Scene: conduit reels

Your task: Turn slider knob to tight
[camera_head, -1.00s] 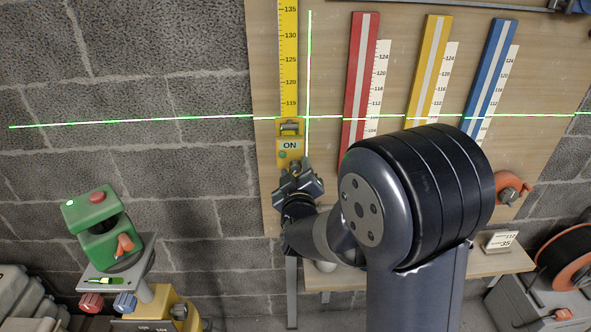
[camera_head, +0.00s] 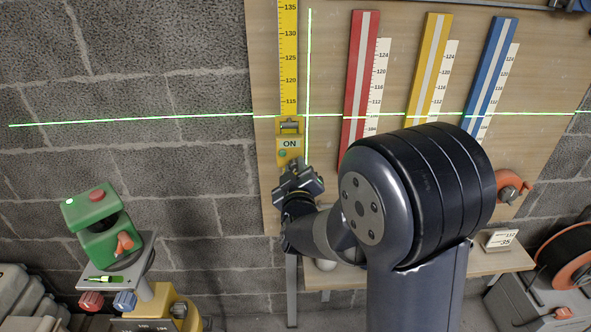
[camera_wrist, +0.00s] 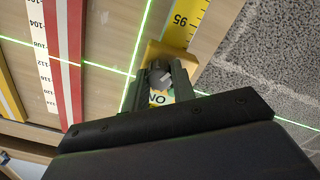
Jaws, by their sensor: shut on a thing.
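The yellow slider (camera_head: 290,143) sits low on the vertical yellow ruler (camera_head: 288,60), its ON label facing out. Its dark knob (camera_wrist: 159,75) shows between my gripper's two fingers in the wrist view, at the slider's lower end. My gripper (camera_head: 296,168) is shut on the knob, and its fingers hide most of it in the head view. In the wrist view the slider's yellow body (camera_wrist: 178,54) shows behind the fingers, and part of the ON label (camera_wrist: 158,99) shows between them. I cannot read any tight marking on the knob.
Red (camera_head: 360,85), yellow (camera_head: 430,70) and blue (camera_head: 490,75) strips with white scales hang on the wooden board to the right. Green laser lines cross near the slider. A green device (camera_head: 95,215) stands at lower left, and a cable reel (camera_head: 568,262) at lower right.

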